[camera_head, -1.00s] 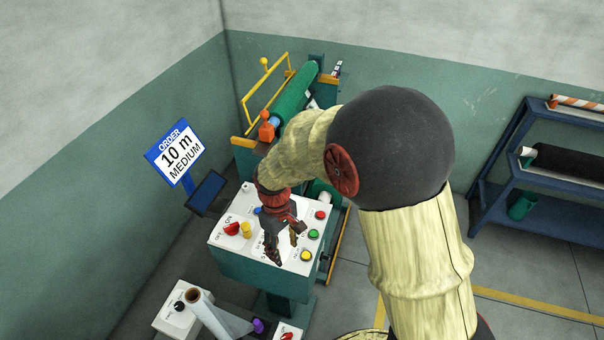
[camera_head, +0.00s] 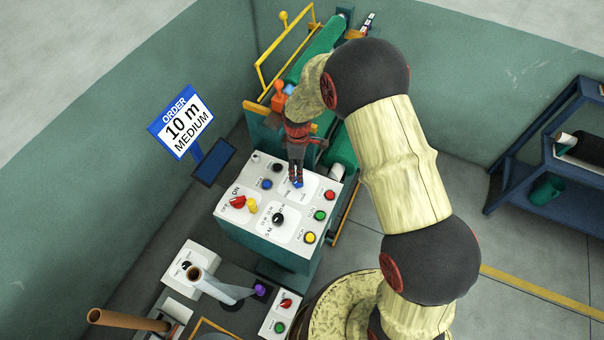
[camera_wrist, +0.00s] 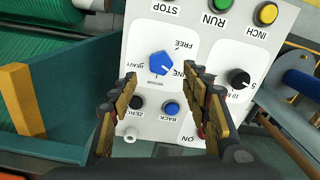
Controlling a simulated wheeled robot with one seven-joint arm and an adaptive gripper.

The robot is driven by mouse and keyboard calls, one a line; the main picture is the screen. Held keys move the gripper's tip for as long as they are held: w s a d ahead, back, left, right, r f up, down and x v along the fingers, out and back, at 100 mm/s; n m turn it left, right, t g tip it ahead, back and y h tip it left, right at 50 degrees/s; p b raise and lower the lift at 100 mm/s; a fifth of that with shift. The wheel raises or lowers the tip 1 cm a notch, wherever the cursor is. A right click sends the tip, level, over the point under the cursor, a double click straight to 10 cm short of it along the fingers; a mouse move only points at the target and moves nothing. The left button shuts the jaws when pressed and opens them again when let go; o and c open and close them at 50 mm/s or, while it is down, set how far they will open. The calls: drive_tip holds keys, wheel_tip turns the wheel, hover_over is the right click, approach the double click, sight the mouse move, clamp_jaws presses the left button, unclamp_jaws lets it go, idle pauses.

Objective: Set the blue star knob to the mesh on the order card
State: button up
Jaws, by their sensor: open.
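The blue star knob (camera_wrist: 160,63) sits on the white panel in the wrist view, with small labels around it. HEAVY, FREE and a partly covered FINE can be made out upside down; the label below the knob is tiny. I cannot tell for sure where the knob points. In the head view the knob (camera_head: 298,184) is partly hidden by my gripper (camera_head: 296,178). In the wrist view my gripper (camera_wrist: 163,82) is open, its fingertips apart on either side just below the knob, with nothing held. The order card (camera_head: 182,122) reads ORDER 10 m MEDIUM.
On the same panel are a black knob (camera_head: 279,218), a red switch (camera_head: 238,202), a yellow knob (camera_head: 252,206) and green (camera_head: 320,215), red (camera_head: 330,195) and yellow (camera_head: 309,238) buttons. A blue button (camera_wrist: 172,108) and black one (camera_wrist: 136,102) lie near my fingers.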

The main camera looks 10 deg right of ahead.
drive_tip(key=shift+s+a+r+n, duration=0.1)
drive_tip(key=shift+a+n, duration=0.05)
drive_tip(key=shift+n, duration=0.25)
drive_tip(key=shift+f+p, duration=0.9)
drive_tip(key=shift+f, duration=3.05)
drive_tip(key=shift+c, duration=1.4)
drive_tip(key=c, duration=0.7)
drive_tip(key=shift+c, duration=0.8)
